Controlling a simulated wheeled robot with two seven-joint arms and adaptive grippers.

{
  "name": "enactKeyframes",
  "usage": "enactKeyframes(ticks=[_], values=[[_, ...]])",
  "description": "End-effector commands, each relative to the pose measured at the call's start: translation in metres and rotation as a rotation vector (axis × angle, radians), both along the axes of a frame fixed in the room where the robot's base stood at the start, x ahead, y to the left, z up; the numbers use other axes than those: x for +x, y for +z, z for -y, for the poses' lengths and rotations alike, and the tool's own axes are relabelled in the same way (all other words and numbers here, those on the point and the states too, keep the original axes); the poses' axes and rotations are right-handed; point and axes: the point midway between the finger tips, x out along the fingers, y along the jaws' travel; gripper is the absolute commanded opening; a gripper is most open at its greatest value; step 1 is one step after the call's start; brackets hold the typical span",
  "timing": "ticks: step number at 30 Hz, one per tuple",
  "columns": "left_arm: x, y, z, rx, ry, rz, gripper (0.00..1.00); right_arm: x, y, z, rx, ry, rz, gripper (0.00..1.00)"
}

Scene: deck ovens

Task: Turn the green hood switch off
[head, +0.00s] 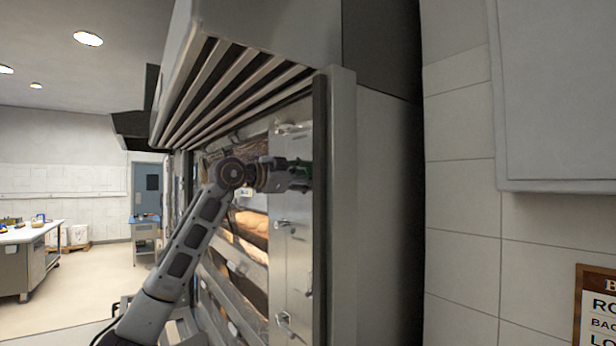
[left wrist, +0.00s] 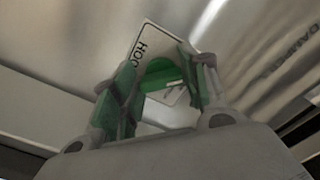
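The green hood switch (left wrist: 162,74) shows in the left wrist view, in front of a white label with the letters "HOO" readable. My left gripper (head: 303,174) is at the upper part of the oven's steel side panel. In the left wrist view its two green-padded fingers (left wrist: 160,85) stand apart, one on each side of the switch. I cannot tell whether either finger touches it. In the head view the gripper hides the switch. My right gripper is not in view.
The deck oven (head: 249,238) holds bread on its decks, and handles or knobs (head: 283,320) stick out of the steel panel (head: 292,255) below the gripper. A slatted hood (head: 225,85) hangs above. A tiled wall (head: 461,200) stands at right. The floor (head: 95,290) at left is clear.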

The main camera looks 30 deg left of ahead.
Motion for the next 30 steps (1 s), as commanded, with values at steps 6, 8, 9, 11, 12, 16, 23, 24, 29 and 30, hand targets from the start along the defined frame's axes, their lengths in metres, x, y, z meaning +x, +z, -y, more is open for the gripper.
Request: enactKeyframes(ticks=[6, 8, 9, 11, 12, 16, 23, 24, 29, 30], values=[[0.0, 0.001, 0.0, 0.0, 0.0, 0.002, 0.62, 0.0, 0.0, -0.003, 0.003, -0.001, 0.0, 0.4], [0.0, 0.001, 0.0, 0.001, 0.001, 0.003, 0.62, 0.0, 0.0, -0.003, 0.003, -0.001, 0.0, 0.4], [0.0, 0.001, 0.0, 0.001, 0.001, 0.003, 0.62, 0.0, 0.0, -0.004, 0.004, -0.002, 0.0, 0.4], [0.0, 0.001, 0.0, 0.001, 0.001, 0.003, 0.62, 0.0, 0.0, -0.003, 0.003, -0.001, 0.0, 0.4], [-0.001, 0.001, 0.0, 0.001, 0.001, 0.003, 0.62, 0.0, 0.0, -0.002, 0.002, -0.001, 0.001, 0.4], [-0.002, 0.001, -0.001, 0.001, 0.001, 0.003, 0.62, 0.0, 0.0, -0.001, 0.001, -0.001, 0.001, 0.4], [-0.014, 0.0, -0.007, 0.001, 0.002, 0.003, 0.62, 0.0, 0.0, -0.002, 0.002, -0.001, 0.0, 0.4], [-0.018, 0.001, -0.008, 0.001, 0.001, 0.003, 0.62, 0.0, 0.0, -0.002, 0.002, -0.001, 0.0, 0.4], [-0.033, 0.0, -0.015, 0.002, 0.002, 0.003, 0.62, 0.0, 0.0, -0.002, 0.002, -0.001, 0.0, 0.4], [-0.037, 0.001, -0.017, 0.002, 0.003, 0.004, 0.62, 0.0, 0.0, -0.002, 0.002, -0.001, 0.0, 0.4]])
